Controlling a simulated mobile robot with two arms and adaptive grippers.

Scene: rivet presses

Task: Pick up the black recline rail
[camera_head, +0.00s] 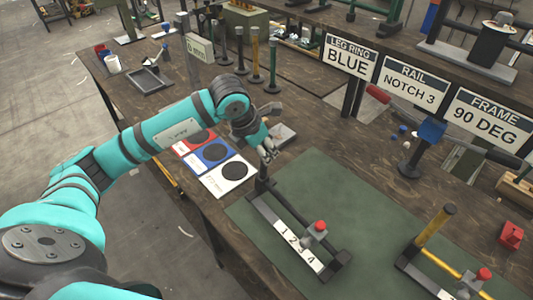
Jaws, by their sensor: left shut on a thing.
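The black recline rail (272,214) lies on the green mat, with a white strip numbered 1 to 4 and a grey slider with a red knob (320,226). A dark upright post (261,184) stands at its far end. My left gripper (267,152) reaches down from the left and is shut at the top of this post. The fingertips are small and partly hidden, so the exact contact is hard to see. The rail appears to rest on the mat. My right gripper is not in view.
A similar rail with yellow parts (435,226) lies at the right of the green mat (361,205). Red, blue and white cards (229,189) lie left of the gripper. Signs reading BLUE, NOTCH 3 (413,86) and 90 DEG stand behind. A red block (511,236) sits at the right.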

